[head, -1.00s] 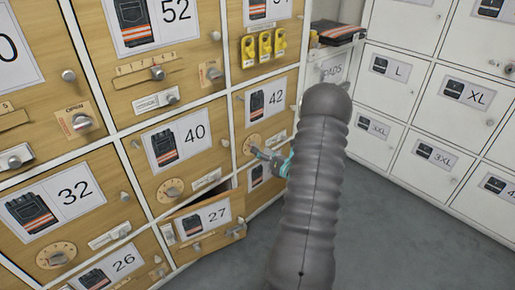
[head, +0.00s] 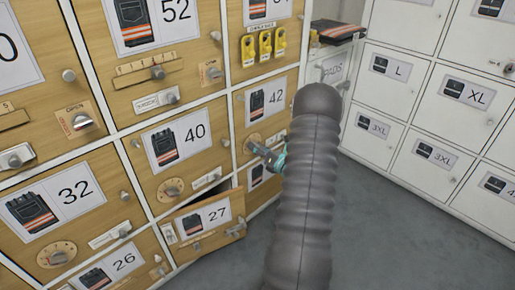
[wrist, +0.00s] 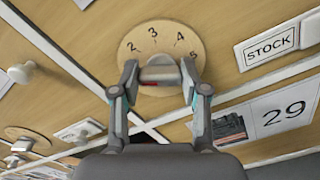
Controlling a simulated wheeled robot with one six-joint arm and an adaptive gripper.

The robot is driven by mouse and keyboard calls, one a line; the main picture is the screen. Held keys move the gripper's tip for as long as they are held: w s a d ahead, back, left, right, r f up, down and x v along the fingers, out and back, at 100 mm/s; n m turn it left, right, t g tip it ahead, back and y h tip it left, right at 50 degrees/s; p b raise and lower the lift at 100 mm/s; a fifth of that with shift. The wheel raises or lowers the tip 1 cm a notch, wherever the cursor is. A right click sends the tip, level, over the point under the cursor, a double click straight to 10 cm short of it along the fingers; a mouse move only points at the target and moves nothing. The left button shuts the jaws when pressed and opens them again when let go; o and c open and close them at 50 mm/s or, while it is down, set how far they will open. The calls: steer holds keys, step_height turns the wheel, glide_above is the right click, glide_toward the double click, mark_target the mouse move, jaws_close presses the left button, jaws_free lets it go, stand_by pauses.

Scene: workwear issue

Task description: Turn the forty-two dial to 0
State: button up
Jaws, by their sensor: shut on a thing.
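The forty-two dial (head: 254,141) is a round tan plate with a grey knob, low on the wooden door marked 42 (head: 266,102). In the wrist view the dial plate (wrist: 160,38) shows the numbers 2, 3, 4 and 5; its lower part is hidden. My gripper (wrist: 160,82) is shut on the grey knob (wrist: 160,70), one finger on each side. A small red mark shows at the knob's lower left. In the head view my gripper (head: 262,151) reaches the dial from the right, partly hidden by my arm.
The door marked 27 (head: 207,218) stands ajar below left. A STOCK plate (wrist: 267,46) and a 29 label (wrist: 283,113) lie near the dial. White lockers (head: 430,110) stand at right; grey floor between is clear.

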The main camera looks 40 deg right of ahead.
steer(key=shift+f+b, duration=0.1)
steer(key=shift+b, duration=0.3)
steer(key=n+b, duration=0.7)
steer(key=b, duration=0.3)
steer(key=shift+n, duration=0.4)
steer(key=o, duration=1.1)
steer(key=shift+o, duration=0.2)
